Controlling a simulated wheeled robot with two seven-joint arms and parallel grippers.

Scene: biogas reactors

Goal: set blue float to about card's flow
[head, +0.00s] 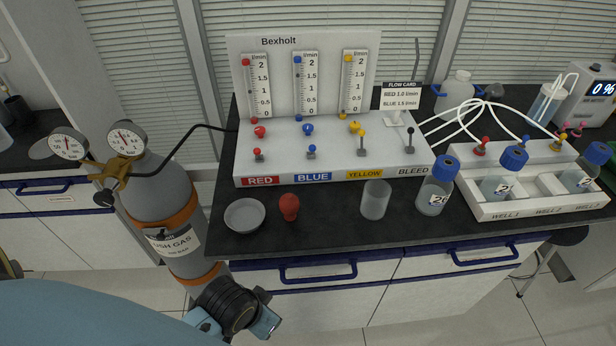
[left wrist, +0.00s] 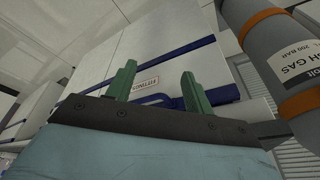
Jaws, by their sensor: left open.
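The Bexholt flow panel (head: 305,75) stands on the bench with red, blue and yellow scale tubes. The blue tube (head: 305,85) has a blue ball at its top, near or above the 2 mark; a small dark spot sits lower, too small to identify. Below it are a blue knob (head: 308,129) and a blue-tipped lever (head: 311,151). The flow card (head: 400,96) reads red 1.0 l/min and blue about 1.5 l/min, in small print. My left gripper (head: 267,322) is low before the bench, away from the panel. Its green fingers are open and empty in the left wrist view (left wrist: 159,70).
A gas cylinder (head: 165,200) with gauges stands left of the bench. A dish (head: 244,215), red bulb (head: 289,206), glass beaker (head: 375,199) and blue-capped bottle (head: 435,190) line the front. The well rack (head: 530,208) is at right, with tubing behind.

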